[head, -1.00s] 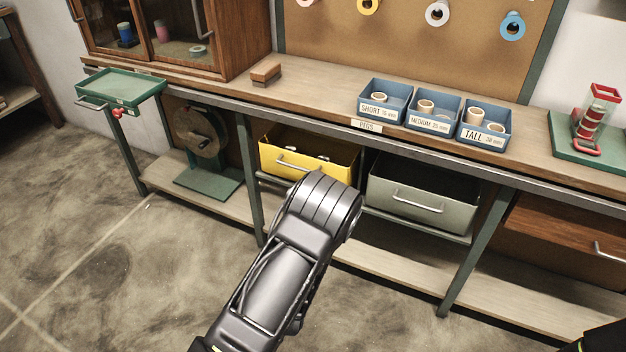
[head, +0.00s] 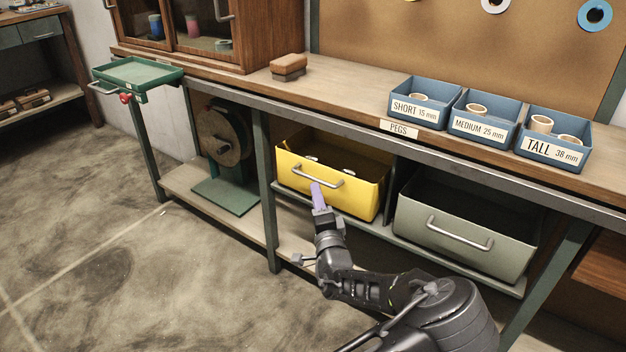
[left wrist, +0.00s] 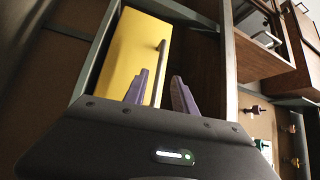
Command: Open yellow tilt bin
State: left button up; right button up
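The yellow tilt bin (head: 335,172) sits under the bench in the head view, with a horizontal metal handle (head: 318,178) on its front. Part of its inside shows above the front, with small pale items in it. My left gripper (head: 318,196) is just in front of the bin by the handle; its purple fingertips overlap the handle's lower edge in the picture. In the left wrist view, the two purple fingers (left wrist: 158,90) are apart, with the bin handle (left wrist: 160,72) lying ahead between them and the yellow front (left wrist: 128,62) behind. Contact cannot be told. My right gripper is out of view.
A grey-green bin (head: 465,225) hangs to the right of the yellow one. Blue peg trays (head: 484,128) and a brown block (head: 288,66) stand on the bench top (head: 350,88). A green tray (head: 138,72) sticks out at the left. The floor in front is clear.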

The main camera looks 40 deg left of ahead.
aim_at(312, 178)
pick_arm(q)
jog(key=b+x, duration=0.2)
jog(key=x, duration=0.5)
jog(key=shift+w+a, duration=0.2)
jog(key=shift+a, duration=0.05)
grip_shut()
jog(key=shift+f, duration=0.1)
dwell(1.1)
